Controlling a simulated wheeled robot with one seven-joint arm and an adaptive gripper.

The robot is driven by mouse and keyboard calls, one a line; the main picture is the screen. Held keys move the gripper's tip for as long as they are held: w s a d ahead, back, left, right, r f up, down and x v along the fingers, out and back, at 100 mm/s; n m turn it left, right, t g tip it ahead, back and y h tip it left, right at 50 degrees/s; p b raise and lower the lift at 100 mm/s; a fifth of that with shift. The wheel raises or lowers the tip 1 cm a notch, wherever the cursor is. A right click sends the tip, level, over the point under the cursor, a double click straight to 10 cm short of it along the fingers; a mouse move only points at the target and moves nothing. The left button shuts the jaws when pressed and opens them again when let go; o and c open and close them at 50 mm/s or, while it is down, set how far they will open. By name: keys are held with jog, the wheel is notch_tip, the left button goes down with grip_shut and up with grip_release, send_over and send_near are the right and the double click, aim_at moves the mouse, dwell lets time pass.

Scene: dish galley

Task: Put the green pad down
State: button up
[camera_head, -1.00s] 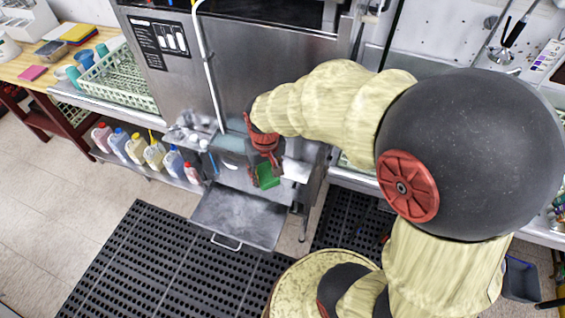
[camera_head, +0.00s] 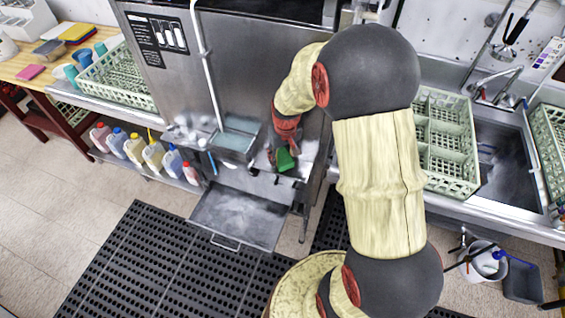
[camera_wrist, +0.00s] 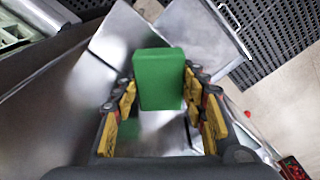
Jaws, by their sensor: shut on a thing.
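The green pad (camera_head: 285,159) is a small block at the tip of my gripper (camera_head: 284,150), over the small steel ledge (camera_head: 297,172) on the front of the steel machine. In the wrist view the green pad (camera_wrist: 159,78) sits between the far ends of the two yellow-padded fingers of my gripper (camera_wrist: 160,95), which is shut on it. Steel surfaces lie below and beyond it. I cannot tell whether the pad touches the ledge.
A shallow steel tray (camera_head: 238,135) sits left of the ledge. A lowered steel flap (camera_head: 240,217) with a handle is below. Several bottles (camera_head: 153,155) stand on the lower shelf at left. A pale green rack (camera_head: 445,140) is right of my arm.

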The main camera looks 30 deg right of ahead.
aim_at(283, 165)
notch_tip(283, 165, down, 3)
jog(key=shift+r, duration=0.1)
jog(key=shift+s+f+b, duration=0.2)
jog(key=shift+f+b, duration=0.2)
jog(key=shift+f, duration=0.05)
jog(key=o, duration=1.2)
jog(key=shift+f, duration=0.2)
